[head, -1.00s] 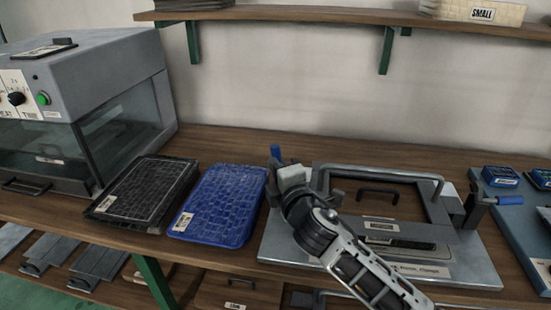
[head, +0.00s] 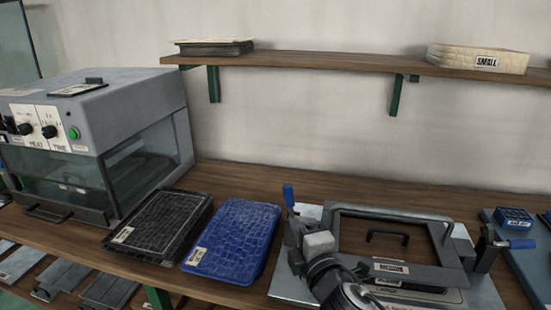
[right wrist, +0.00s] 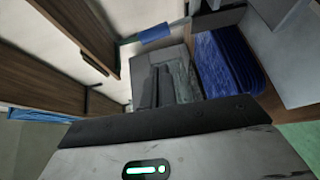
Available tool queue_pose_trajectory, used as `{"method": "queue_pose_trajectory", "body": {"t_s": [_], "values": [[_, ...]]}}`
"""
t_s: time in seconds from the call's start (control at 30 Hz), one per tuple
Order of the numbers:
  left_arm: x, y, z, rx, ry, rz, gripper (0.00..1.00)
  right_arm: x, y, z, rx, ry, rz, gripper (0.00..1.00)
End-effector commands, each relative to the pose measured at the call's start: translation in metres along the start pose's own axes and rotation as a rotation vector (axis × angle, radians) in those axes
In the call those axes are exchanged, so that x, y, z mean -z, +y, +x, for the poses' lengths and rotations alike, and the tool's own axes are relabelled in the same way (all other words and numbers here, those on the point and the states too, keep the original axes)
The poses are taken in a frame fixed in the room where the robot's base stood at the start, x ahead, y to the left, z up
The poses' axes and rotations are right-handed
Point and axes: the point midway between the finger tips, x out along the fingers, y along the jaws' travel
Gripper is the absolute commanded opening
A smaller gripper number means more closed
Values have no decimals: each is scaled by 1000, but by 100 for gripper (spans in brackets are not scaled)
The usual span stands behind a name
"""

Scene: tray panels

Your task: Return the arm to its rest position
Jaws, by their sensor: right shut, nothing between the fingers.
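My right gripper (head: 314,241) is at the left side of a metal frame press (head: 480,290) in the head view. My right arm comes in from the bottom edge, in front of the press. The gripper looks shut and empty, but its fingertips are hard to make out. In the right wrist view the gripper housing fills the lower part, and no held thing shows. My left gripper is not in view.
A blue tray panel (head: 232,240) and a black tray panel (head: 158,225) lie left of the gripper. A grey heater box (head: 135,110) stands farther left. Blue-handled clamps flank the press. A wall shelf (head: 320,66) runs above, with open space below it.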

Motion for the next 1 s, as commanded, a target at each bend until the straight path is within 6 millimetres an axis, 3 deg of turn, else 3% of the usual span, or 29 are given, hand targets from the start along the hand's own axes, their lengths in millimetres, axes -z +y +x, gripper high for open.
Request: {"method": "queue_pose_trajectory", "body": {"t_s": [0.17,0.3,0.43,0.5,0.63,1.0], "values": [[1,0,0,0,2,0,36,2,-79,-54,186,-28,448,0],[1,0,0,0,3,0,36,0,-143,-121,337,-134,917,0],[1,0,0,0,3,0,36,-4,-181,-180,418,-268,1264,0],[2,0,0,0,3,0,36,-6,-193,-205,439,-330,1398,0],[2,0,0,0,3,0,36,-9,-205,-232,454,-406,1538,0],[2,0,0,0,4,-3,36,-10,-208,-237,457,-424,1571,0]]}}
